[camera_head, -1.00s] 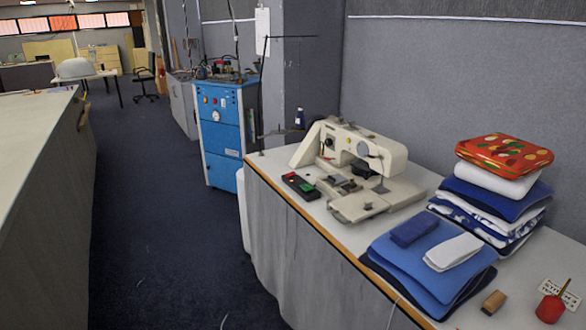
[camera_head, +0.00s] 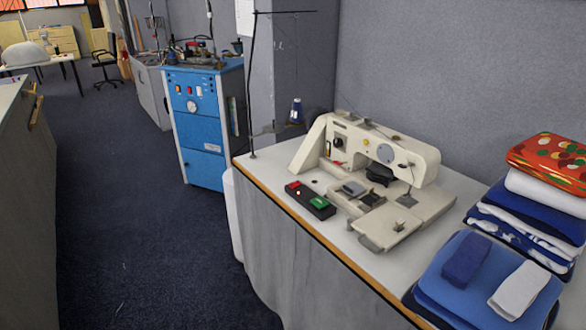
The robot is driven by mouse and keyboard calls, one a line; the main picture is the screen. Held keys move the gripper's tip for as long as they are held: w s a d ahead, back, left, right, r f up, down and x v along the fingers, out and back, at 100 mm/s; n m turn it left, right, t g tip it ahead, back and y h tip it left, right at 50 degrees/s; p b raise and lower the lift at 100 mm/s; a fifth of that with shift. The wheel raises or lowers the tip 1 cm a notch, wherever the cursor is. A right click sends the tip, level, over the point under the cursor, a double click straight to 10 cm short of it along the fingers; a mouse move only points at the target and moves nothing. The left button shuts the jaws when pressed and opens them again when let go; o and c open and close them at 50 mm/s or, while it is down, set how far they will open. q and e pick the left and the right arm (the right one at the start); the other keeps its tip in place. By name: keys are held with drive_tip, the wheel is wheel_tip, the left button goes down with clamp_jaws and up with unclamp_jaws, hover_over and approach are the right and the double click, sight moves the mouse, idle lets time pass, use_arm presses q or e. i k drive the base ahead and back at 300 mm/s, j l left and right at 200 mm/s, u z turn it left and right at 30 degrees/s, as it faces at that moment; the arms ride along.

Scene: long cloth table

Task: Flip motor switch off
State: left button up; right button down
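A black switch box (camera_head: 310,200) lies on the table near its front edge, left of the sewing machine. It has a red button (camera_head: 294,185) at its left end and a green button (camera_head: 318,203) at its right end. A small bright spot shows by the red button. I cannot tell the switch's state. The cream sewing machine (camera_head: 407,162) stands on the table behind and right of the box. Neither of my grippers is in view.
The table (camera_head: 262,169) runs toward the lower right, with folded blue cloths (camera_head: 484,285) and a stacked pile (camera_head: 536,195) on it. A thin thread stand (camera_head: 252,90) rises at its left corner. A blue cabinet (camera_head: 208,125) stands beyond. Dark floor (camera_head: 150,240) is free at left.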

sight(295, 183)
drive_tip(key=i+j+z, duration=0.2)
drive_tip(key=i+j, duration=1.15)
